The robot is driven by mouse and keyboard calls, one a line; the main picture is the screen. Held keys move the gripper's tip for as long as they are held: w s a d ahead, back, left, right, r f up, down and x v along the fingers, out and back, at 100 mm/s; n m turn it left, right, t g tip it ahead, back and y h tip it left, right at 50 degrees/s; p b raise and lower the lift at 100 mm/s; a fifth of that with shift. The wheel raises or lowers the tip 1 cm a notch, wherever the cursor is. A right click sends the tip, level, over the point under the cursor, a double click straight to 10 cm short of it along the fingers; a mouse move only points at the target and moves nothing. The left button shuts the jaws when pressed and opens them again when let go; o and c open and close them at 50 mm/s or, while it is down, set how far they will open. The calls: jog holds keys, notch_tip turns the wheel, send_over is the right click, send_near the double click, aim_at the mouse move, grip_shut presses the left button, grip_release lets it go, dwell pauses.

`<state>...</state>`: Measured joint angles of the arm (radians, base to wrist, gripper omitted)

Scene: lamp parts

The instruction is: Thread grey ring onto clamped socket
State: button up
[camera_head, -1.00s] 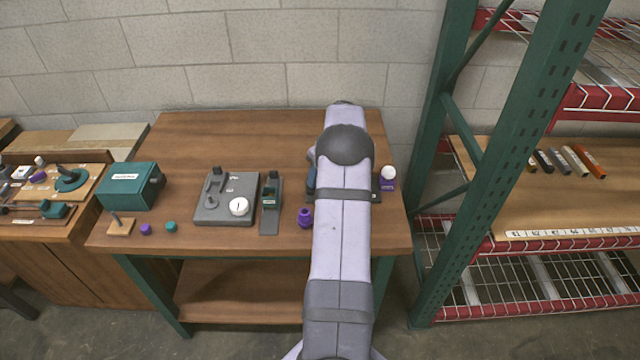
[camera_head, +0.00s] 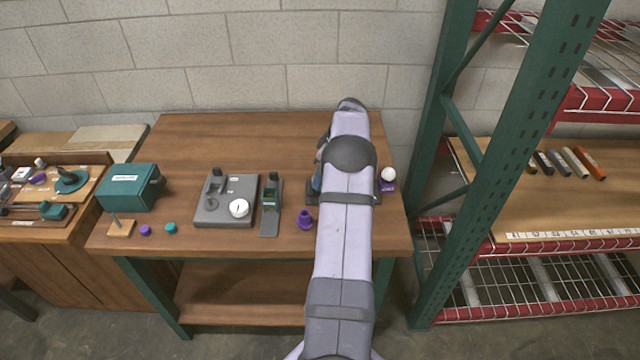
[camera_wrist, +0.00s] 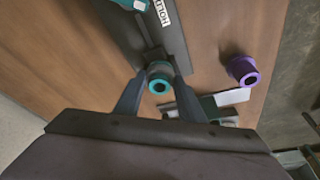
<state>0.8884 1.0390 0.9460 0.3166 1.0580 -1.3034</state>
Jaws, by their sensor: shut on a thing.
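In the wrist view my gripper (camera_wrist: 159,78) has its two fingers close on either side of a small round part. A grey ring (camera_wrist: 160,67) shows between the fingertips. The teal round end of the socket (camera_wrist: 158,87), with a dark hole, shows right against the ring. The two overlap, and I cannot tell how far the ring sits around the socket. The dark clamp plate (camera_wrist: 145,35) with a white label lies under them.
A purple hollow part (camera_head: 305,219) stands left of my arm; it also shows in the wrist view (camera_wrist: 242,70). A white ball (camera_head: 388,174) is at right. The table's back is clear.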

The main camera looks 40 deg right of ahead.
jog(key=m, duration=0.2)
jog(key=m+h, duration=0.1)
jog(key=m, duration=0.2)
jog(key=shift+a+h, duration=0.2)
jog(key=shift+h, duration=0.1)
jog(key=shift+m, duration=0.9)
jog(key=shift+h, duration=0.3)
jog(key=shift+w+a+m+p, duration=0.15)
jog(key=shift+m+p, duration=0.55)
jog(key=shift+m, duration=0.4)
jog(key=shift+m+g+h+p, duration=0.3)
jog(key=shift+m+h+p, duration=0.15)
jog(key=shift+m, duration=0.65)
jog(key=shift+w+m+g+h, duration=0.1)
jog(key=shift+m+g+h, duration=0.2)
jog(key=shift+m, duration=0.9)
jog(key=shift+f, duration=0.1)
